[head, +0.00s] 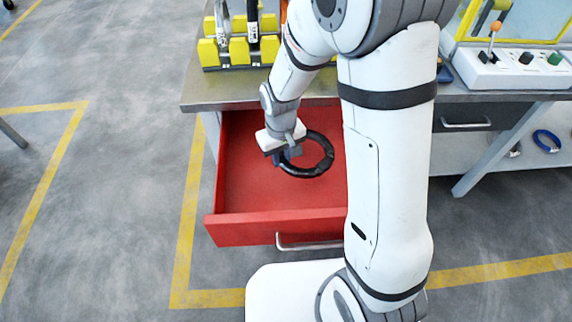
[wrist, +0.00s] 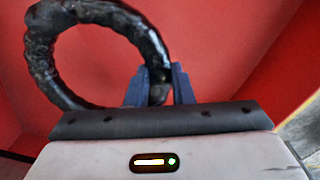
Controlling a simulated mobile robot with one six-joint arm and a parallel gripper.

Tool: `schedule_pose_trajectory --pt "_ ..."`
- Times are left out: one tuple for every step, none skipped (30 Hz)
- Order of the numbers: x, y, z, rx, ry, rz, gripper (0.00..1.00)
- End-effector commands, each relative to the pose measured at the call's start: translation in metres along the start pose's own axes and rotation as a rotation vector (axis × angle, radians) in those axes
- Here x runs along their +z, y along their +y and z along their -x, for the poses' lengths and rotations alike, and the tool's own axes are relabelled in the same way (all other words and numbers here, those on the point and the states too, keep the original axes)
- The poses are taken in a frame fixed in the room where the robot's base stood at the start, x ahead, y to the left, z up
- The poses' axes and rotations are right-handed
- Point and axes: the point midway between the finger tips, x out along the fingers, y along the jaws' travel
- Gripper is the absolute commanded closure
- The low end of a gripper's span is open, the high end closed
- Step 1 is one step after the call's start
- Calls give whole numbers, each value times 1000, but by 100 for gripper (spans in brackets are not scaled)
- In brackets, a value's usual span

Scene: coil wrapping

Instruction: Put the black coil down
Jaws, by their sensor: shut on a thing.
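The black coil (head: 325,154) is a ring wrapped in dark, shiny material. My gripper (head: 287,156) is shut on the left side of its rim and holds it inside the open red drawer (head: 270,193). In the wrist view the coil (wrist: 42,50) extends up and left from the blue fingers of my gripper (wrist: 158,88), which pinch its lower right part. The red drawer interior (wrist: 225,35) fills the background there. I cannot tell whether the coil touches the drawer floor.
The drawer is pulled out beneath a grey workbench (head: 210,92), and its front wall (head: 262,226) stands toward me. Yellow holders (head: 208,52) stand on the bench. A white control box (head: 500,68) is at right. A blue ring (head: 546,141) lies on a lower shelf. The drawer floor looks otherwise clear.

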Motion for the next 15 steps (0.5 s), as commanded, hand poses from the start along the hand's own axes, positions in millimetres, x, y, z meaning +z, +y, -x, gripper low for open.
schedule_pose_trajectory --pt "0 -2 -10 0 -1 5 100" --pt "0 -3 -14 0 -1 7 100" --pt "0 -4 -19 0 -1 9 100" --pt "-1 -4 -21 0 0 11 100" --pt "-1 -5 -23 0 2 12 100" --pt "-1 -5 -25 0 2 14 100" --pt "-1 -6 -27 0 2 15 100" --pt "-1 -6 -29 0 1 15 100" --pt "-1 -7 -32 0 1 16 100" --pt "-1 -7 -36 0 1 17 100" --pt "-1 -7 -40 0 0 18 100" --pt "-1 -7 -46 0 0 18 100" --pt "-1 -8 -51 0 -1 18 100" --pt "-1 -8 -55 0 0 19 100" --pt "-1 -8 -60 0 0 19 100"
